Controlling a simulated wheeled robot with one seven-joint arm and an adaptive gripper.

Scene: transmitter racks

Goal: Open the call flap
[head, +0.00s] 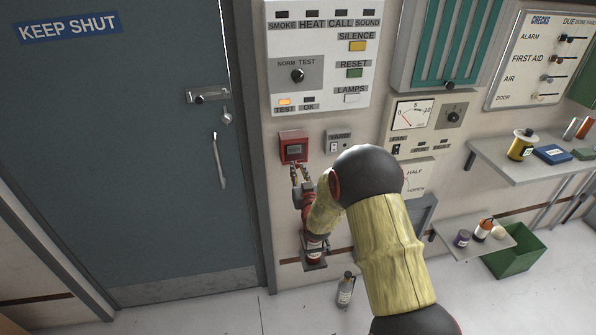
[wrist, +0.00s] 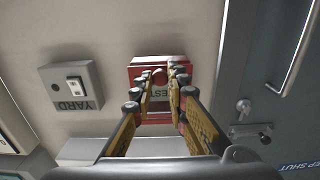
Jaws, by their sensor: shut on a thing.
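In the wrist view, which is turned upside down, the red box (wrist: 137,70) is straight ahead, with part of a label reading "EST". My gripper (head: 299,170) reaches up to the lower edge of the box. In the wrist view, the two fingertips of my gripper (wrist: 163,75) are close around a small red piece at the front of the flap. The fingers hide part of the box, and I cannot tell whether the flap has swung at all.
The grey YARD switch box (head: 339,140) is close at the right of the red box. The blue-grey door (head: 120,150) with its handle is at the left. A shelf (head: 510,160) is at the right.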

